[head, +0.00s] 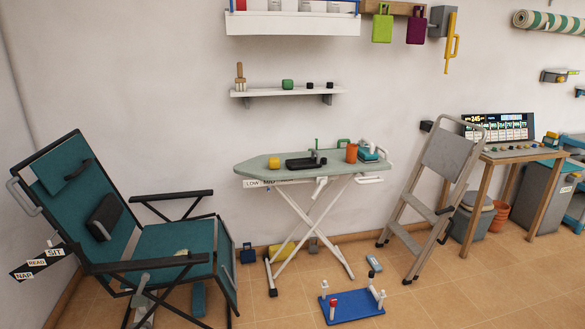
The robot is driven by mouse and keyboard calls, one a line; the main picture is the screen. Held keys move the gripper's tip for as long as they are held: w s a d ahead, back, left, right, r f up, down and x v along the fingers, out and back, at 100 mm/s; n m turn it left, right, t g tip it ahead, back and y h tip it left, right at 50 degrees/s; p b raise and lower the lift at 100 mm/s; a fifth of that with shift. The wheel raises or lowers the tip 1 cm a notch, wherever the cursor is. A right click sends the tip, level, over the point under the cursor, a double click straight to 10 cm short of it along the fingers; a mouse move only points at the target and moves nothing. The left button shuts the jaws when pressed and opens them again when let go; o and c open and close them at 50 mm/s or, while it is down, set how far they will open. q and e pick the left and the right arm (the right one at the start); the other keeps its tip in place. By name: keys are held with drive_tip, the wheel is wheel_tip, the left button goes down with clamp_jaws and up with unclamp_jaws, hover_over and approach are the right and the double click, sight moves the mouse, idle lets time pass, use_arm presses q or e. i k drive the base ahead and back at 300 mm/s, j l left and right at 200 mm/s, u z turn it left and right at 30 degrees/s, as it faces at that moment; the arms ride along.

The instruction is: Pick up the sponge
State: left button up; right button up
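A small yellow block (274,163) that looks like a sponge lies on the left end of the grey-green ironing board (257,168). It is too small in the picture for me to be sure that it is a sponge. A black tray (303,164) lies to its right on the board, apart from it. Neither of my grippers shows in the head view.
An orange cup (351,153) and a teal iron (368,152) stand on the board's right part. A teal folding chair (175,245) is at left, a step ladder (445,160) at right. A blue pegged board (353,306) lies on the floor in front.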

sight(274, 163)
drive_tip(key=i, duration=2.05)
drive_tip(key=i+z, duration=0.15)
drive_tip(key=i, duration=0.3)
drive_tip(key=i+j+z, duration=0.15)
drive_tip(key=i, duration=0.35)
drive_tip(key=i+j+z, duration=0.1)
drive_tip(key=i, duration=0.35)
